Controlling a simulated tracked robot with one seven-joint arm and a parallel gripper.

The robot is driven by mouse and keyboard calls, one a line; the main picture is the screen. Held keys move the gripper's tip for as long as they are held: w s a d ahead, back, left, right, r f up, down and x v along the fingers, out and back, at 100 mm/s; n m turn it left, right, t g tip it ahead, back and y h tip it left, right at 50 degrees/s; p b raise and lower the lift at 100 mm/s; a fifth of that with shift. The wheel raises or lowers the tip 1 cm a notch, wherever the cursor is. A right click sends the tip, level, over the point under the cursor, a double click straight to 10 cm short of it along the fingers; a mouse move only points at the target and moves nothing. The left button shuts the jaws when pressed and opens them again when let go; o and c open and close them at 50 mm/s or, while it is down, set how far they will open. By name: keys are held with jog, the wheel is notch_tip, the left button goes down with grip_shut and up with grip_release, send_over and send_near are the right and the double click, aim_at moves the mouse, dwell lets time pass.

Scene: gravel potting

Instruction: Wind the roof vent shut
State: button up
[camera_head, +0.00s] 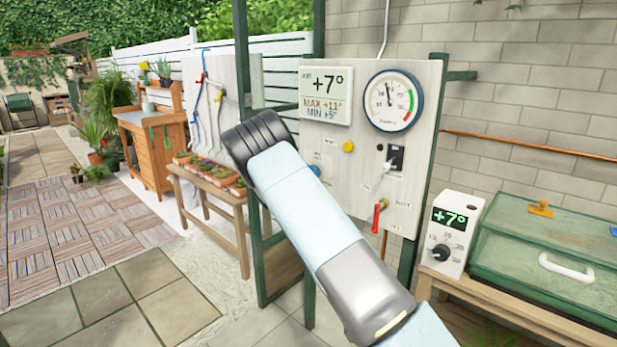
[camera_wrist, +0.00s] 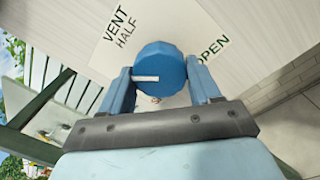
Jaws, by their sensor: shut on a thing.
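The blue vent knob (camera_wrist: 158,68) sits on a pale panel in the wrist view, with a white pointer line across its face. A label reading VENT HALF (camera_wrist: 121,27) is beside it at the upper left, and OPEN (camera_wrist: 210,50) is printed at the right. The pointer lies roughly sideways in the picture. My gripper (camera_wrist: 160,85) has its two blue fingers on either side of the knob and is shut on it. In the head view a small part of the blue knob (camera_head: 315,170) shows behind my arm; my fingers are hidden there.
The board carries a display (camera_head: 325,95), a round gauge (camera_head: 393,100), a yellow button (camera_head: 348,146), a black switch (camera_head: 395,157) and a red lever (camera_head: 379,217). A white controller (camera_head: 453,232) and a green glazed box (camera_head: 550,258) stand at right. A bench with seedling pots (camera_head: 213,176) is behind.

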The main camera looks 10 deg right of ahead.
jog(key=shift+a+f+n, duration=0.15)
jog(key=shift+n, duration=2.4)
jog(key=shift+a+f+n, duration=0.1)
jog(key=shift+n, duration=2.45)
jog(key=shift+y, duration=0.3)
jog(key=o, duration=0.8)
jog(key=shift+o, duration=1.3)
jog(key=shift+d+r, duration=0.1)
jog(key=shift+r, duration=0.05)
jog(key=v, duration=1.3)
jog(key=shift+s+a, duration=0.15)
jog(key=shift+a, duration=0.25)
